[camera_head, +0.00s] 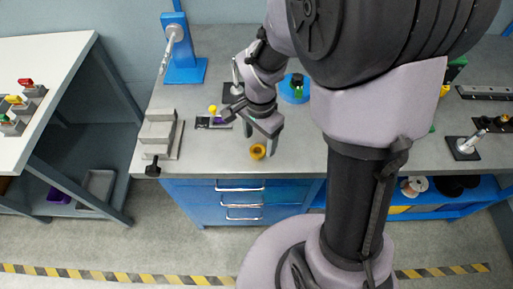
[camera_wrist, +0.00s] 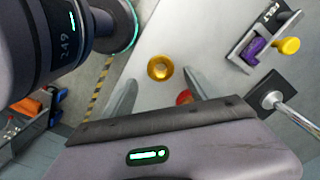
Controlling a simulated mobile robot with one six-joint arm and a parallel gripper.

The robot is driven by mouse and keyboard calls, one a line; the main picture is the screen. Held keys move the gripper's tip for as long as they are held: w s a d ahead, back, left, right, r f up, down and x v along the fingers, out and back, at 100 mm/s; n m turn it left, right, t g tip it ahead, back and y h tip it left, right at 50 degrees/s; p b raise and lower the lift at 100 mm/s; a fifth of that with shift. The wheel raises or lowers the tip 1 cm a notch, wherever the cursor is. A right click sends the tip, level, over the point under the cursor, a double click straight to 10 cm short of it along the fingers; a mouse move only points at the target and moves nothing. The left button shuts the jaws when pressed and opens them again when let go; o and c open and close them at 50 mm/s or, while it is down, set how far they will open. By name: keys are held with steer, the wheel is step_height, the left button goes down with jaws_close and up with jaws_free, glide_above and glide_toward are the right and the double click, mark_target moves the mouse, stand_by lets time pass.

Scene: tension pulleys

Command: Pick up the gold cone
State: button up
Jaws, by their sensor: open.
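The gold cone (camera_head: 257,152) sits on the grey bench top near its front edge. In the wrist view the gold cone (camera_wrist: 160,67) is a round gold piece with a dark centre, seen from above. My gripper (camera_head: 262,131) is over the bench just behind the cone, with its fingers apart and nothing between them. In the wrist view the cone lies just beyond the fingertips of my gripper (camera_wrist: 158,88), roughly centred between them, apart from both. A red object (camera_wrist: 184,97) is partly hidden beside the right finger.
A fixture with a purple block and yellow knob (camera_wrist: 257,46) stands nearby, and shows in the head view (camera_head: 213,121). A grey stepped block (camera_head: 160,133) is at the left. A blue stand (camera_head: 184,65) is behind. A metal rod on a black base (camera_head: 465,147) is at right.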

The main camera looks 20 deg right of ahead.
mark_target(258, 149)
steer(key=f, duration=0.1)
steer(key=f+b, duration=0.1)
steer(key=f, duration=0.1)
steer(key=f+b, duration=0.1)
steer(key=f, duration=0.1)
steer(key=shift+a, duration=0.25)
steer(key=shift+r, duration=0.1)
steer(key=shift+c, duration=0.9)
jaws_close()
steer(key=shift+r, duration=0.15)
